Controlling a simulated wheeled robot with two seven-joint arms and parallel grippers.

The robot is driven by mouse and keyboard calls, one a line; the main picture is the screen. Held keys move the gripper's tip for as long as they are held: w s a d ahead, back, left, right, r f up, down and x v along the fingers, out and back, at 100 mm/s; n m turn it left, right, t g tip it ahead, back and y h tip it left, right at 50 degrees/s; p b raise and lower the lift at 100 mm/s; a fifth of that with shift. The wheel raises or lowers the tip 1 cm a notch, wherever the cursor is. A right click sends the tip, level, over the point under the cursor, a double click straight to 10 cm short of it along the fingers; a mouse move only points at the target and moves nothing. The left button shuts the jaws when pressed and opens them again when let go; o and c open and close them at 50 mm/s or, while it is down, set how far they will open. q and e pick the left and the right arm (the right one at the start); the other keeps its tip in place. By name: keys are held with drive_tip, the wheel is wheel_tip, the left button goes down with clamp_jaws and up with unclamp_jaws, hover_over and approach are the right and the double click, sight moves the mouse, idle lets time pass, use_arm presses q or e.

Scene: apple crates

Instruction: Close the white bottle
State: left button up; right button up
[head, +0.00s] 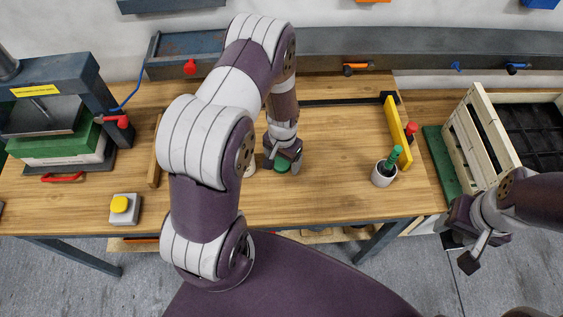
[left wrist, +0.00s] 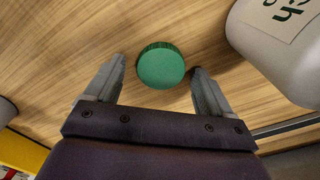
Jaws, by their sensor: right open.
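A green round cap (left wrist: 161,66) lies on the wooden table in the left wrist view. It also shows in the head view (head: 282,168), partly under my left gripper (head: 284,155). My left gripper (left wrist: 158,72) is open, with one finger on each side of the cap; contact cannot be told. A white bottle (left wrist: 280,50) with a lettered label stands close beside the cap, cut off by the frame edge. In the head view the bottle (head: 249,169) is mostly hidden behind my left arm. My right gripper (head: 470,245) is open and empty, off the table's right end.
A slatted crate (head: 481,140) is at the right. A yellow button box (head: 124,209) and a press (head: 60,110) are at the left.

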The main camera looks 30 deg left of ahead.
sight(285, 161)
use_arm(q)
drive_tip(key=c, duration=0.9)
drive_tip(key=shift+r, duration=0.1)
drive_tip(key=r, duration=0.2)
drive_tip(key=r+b, duration=0.1)
drive_tip(key=r, duration=0.1)
drive_tip(key=shift+w+d, duration=0.25)
drive_tip(key=shift+d, duration=0.05)
drive_tip(key=shift+w+d+r+b, duration=0.4)
drive_tip(key=shift+w+d+r, duration=0.65)
drive_tip(key=shift+d, duration=0.5)
drive_tip(key=shift+w+d+r+b, duration=0.35)
drive_tip(key=shift+w+d+r, duration=0.5)
drive_tip(key=shift+d+r, duration=0.55)
drive_tip(key=shift+w+d+r+b, duration=0.4)
drive_tip(key=shift+w+d+r, duration=0.55)
drive_tip(key=shift+d, duration=0.8)
